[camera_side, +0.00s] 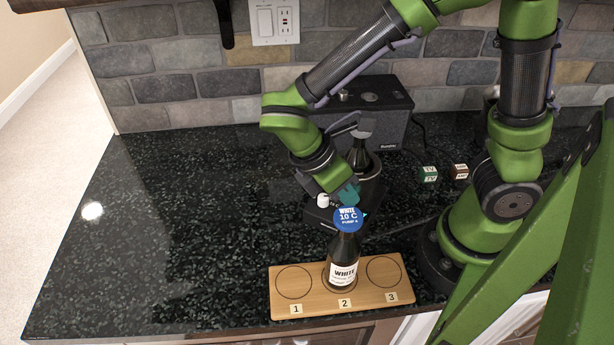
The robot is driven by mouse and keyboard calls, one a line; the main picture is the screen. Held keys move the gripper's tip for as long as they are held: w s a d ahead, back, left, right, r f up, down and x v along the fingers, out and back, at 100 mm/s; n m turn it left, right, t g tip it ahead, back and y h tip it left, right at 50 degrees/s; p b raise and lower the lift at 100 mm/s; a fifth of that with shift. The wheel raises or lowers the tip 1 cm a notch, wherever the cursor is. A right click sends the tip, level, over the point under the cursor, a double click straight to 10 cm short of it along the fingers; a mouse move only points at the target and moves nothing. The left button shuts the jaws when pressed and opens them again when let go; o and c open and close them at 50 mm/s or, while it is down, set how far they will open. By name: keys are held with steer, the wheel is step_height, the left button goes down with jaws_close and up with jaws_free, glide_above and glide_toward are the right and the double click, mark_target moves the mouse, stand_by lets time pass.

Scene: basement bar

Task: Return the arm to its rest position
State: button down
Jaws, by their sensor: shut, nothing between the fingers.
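My green arm reaches in from the right over the dark countertop. My gripper (349,194) hangs behind and above a dark bottle and is shut, with nothing seen in it. Its fingertips are partly hidden behind the blue disc (348,218) on top of the bottle, which reads "WHITE 10 C". The bottle (343,258) has a white "WHITE" label and stands upright on spot 2 of a wooden board (318,300). Spots 1 and 3 are bare circles. I cannot tell whether the gripper touches the disc.
The countertop's left side (170,220) is clear.

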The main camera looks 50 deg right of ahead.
steer(key=w+d+r+m+t+y, duration=0.1)
steer(key=d+r+m+t+y, duration=0.2)
steer(key=r+m+t, duration=0.2)
steer(key=w+d+r+m+t+y, duration=0.1)
steer(key=d+r+m+t+y, duration=0.2)
steer(key=m, duration=0.9)
step_height(320, 180, up, 6)
steer(key=t, duration=0.3)
steer(key=shift+w+d, duration=0.15)
steer(key=shift+d, duration=0.15)
steer(key=c, duration=1.8)
jaws_free()
steer(key=shift+f, duration=0.1)
steer(key=shift+c, duration=0.2)
